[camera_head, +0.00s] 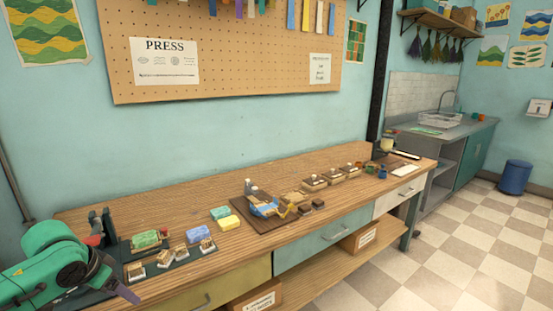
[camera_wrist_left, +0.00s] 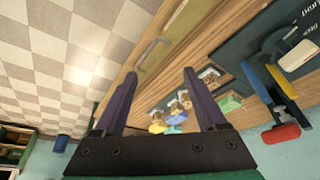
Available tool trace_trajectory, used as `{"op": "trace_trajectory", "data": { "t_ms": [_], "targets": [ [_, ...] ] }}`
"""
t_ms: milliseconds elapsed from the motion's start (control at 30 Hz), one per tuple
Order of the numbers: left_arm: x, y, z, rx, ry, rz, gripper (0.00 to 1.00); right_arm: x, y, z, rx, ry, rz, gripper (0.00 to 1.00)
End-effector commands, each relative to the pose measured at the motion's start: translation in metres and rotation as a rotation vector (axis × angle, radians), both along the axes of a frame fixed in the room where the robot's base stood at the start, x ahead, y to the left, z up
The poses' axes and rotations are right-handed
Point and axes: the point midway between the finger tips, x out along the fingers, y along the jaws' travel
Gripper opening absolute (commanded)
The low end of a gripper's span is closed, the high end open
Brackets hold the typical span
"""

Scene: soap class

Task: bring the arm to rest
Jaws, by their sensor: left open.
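My left arm comes in from the lower left in the head view. Its left gripper (camera_head: 121,283) hangs at the front left end of the wooden workbench (camera_head: 180,215), by the dark mat. In the left wrist view the two dark fingers of the left gripper (camera_wrist_left: 156,88) stand wide apart with nothing gripped between them. The bench front, soaps and stamps show beyond them, apart from the fingers. My right gripper is not in view.
Near the arm are a green soap (camera_head: 145,240), a blue soap (camera_head: 199,235), several small stamps (camera_head: 165,259) and a dark upright device (camera_head: 107,226). A yellow soap (camera_head: 230,222) and a cluttered dark board (camera_head: 285,219) lie farther right. The checkered floor (camera_head: 455,260) is clear.

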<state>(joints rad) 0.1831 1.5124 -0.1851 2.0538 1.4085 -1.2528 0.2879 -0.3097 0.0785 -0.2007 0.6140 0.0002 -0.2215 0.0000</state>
Motion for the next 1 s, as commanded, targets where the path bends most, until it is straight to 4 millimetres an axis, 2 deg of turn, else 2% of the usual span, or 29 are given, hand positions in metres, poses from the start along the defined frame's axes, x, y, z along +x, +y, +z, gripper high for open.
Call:
{"op": "trace_trajectory", "data": {
  "t_ms": [100, 200, 367, 533, 600, 733, 1000],
  "targets": [
    [-0.005, -0.02, -0.03, -0.002, 0.02, -0.06, 0.74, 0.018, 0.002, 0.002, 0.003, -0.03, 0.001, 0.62],
    [-0.012, -0.04, -0.056, 0.001, 0.03, -0.111, 0.74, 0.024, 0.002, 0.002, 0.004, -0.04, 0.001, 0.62],
    [-0.028, -0.078, -0.098, -0.004, 0.031, -0.19, 0.74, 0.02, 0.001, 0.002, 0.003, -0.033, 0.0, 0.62],
    [-0.059, -0.126, -0.137, -0.021, 0.011, -0.227, 0.74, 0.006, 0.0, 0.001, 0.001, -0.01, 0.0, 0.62],
    [-0.074, -0.14, -0.147, -0.024, 0.001, -0.212, 0.74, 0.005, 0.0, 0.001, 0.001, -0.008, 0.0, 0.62],
    [-0.1, -0.152, -0.156, -0.019, -0.006, -0.15, 0.74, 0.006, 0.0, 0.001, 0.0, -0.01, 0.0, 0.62],
    [-0.152, -0.148, -0.161, 0.016, 0.039, 0.034, 0.74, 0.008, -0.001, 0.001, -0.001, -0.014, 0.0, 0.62]
  ]
}}
